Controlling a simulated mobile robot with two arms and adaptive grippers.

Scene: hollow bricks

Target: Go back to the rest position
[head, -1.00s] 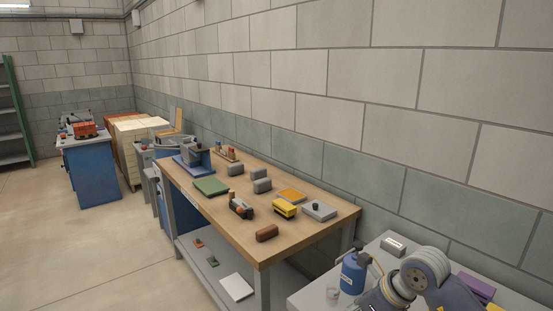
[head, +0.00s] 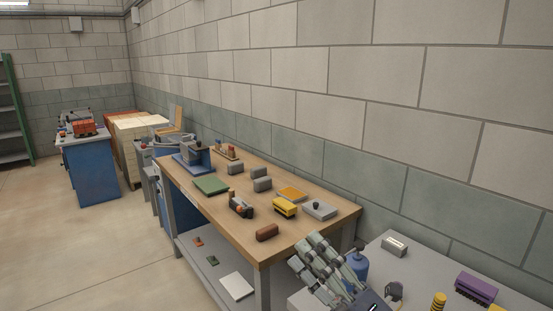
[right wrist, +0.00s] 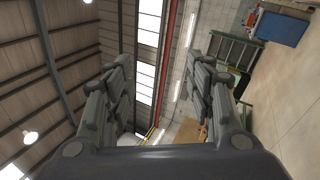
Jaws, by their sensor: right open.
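My right gripper (head: 322,250) shows at the bottom of the head view, in front of the gap between the wooden workbench (head: 238,228) and the grey table. Its fingers point up and to the left. In the right wrist view its fingers (right wrist: 163,85) stand wide apart with nothing between them; behind them are the ceiling, the wall and the floor. My left gripper is not in view.
The workbench holds grey bricks (head: 261,184), a yellow brick (head: 285,207) and a dark red brick (head: 267,232). The grey table (head: 430,262) at the lower right holds a blue container (head: 358,265), partly hidden, and a purple brick (head: 476,288). Floor (head: 110,255) at left is clear.

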